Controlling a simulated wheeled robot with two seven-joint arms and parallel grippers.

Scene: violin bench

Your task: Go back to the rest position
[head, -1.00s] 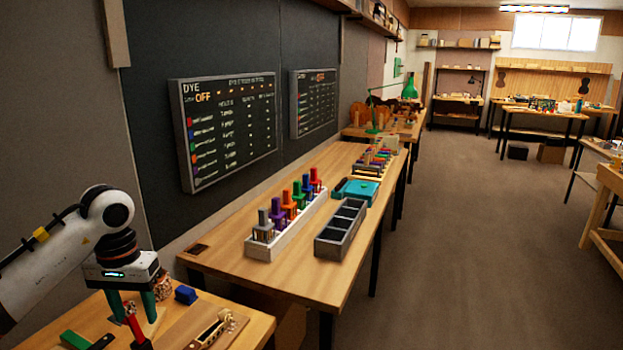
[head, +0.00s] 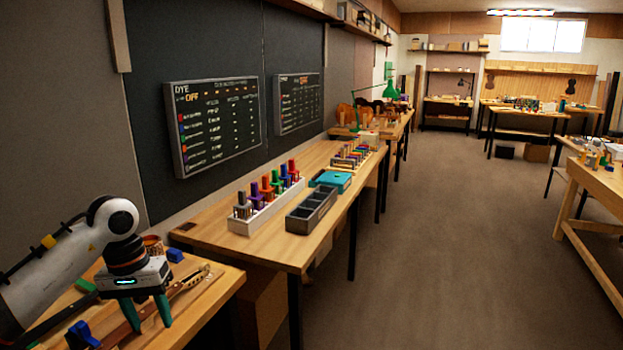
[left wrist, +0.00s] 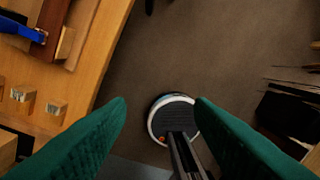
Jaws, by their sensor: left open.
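My left gripper (head: 150,312) is open and empty at the lower left of the head view, above the near bench's top. Its two green fingers are spread apart. In the left wrist view the same fingers (left wrist: 162,108) stand wide apart, with only floor and my own round base between them. A violin neck (head: 160,300) lies on the near bench under or just behind the gripper; I cannot tell if they touch. My right gripper is not in view.
The long bench (head: 285,255) beyond carries a white rack of coloured bottles (head: 240,228), a grey divided tray (head: 312,212) and a teal box (head: 330,180). Open floor (head: 430,250) lies to the right.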

